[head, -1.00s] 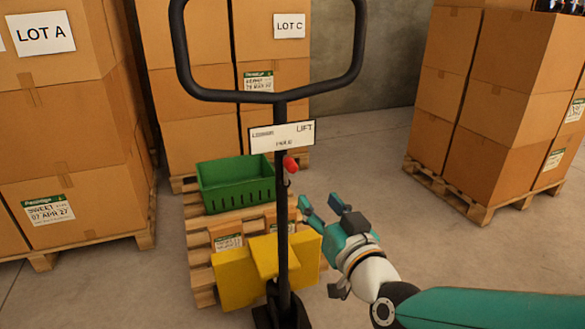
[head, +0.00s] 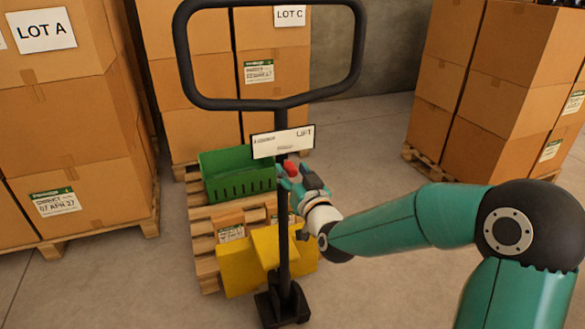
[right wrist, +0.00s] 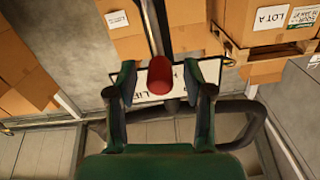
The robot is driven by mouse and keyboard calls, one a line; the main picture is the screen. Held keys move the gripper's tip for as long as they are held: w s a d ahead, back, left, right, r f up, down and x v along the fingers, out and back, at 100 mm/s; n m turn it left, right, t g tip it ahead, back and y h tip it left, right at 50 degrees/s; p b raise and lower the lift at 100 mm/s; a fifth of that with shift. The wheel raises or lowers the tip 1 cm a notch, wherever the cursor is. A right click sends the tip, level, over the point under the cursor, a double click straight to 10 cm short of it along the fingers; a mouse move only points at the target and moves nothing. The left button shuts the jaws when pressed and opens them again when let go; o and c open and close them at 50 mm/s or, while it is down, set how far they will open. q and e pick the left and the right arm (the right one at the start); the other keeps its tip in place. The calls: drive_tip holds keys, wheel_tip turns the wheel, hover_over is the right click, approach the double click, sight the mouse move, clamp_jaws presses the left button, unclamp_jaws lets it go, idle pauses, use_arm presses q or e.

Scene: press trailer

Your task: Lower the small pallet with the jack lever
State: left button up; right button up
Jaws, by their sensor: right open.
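The jack lever has a red knob (head: 291,168) just below the white label (head: 283,141) on the jack's black handle post (head: 284,215). The label's right end reads LIFT. My right gripper (head: 296,175) is open at the red knob. In the right wrist view the red knob (right wrist: 160,76) lies between the two spread fingers (right wrist: 168,84), with no clear contact. The small wooden pallet (head: 205,242) stands behind the yellow jack body (head: 262,258) and carries a green crate (head: 236,178) and small cartons (head: 231,228). My left gripper is not in view.
The jack's black loop handle (head: 269,103) rises in front, above my right gripper. Tall carton stacks stand at left (head: 70,130), behind (head: 200,135) and at right (head: 490,80). Bare concrete floor (head: 380,150) lies right of the jack.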

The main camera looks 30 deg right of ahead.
drive_tip(key=shift+w+d, duration=0.15)
drive_tip(key=shift+w, duration=0.4)
clamp_jaws()
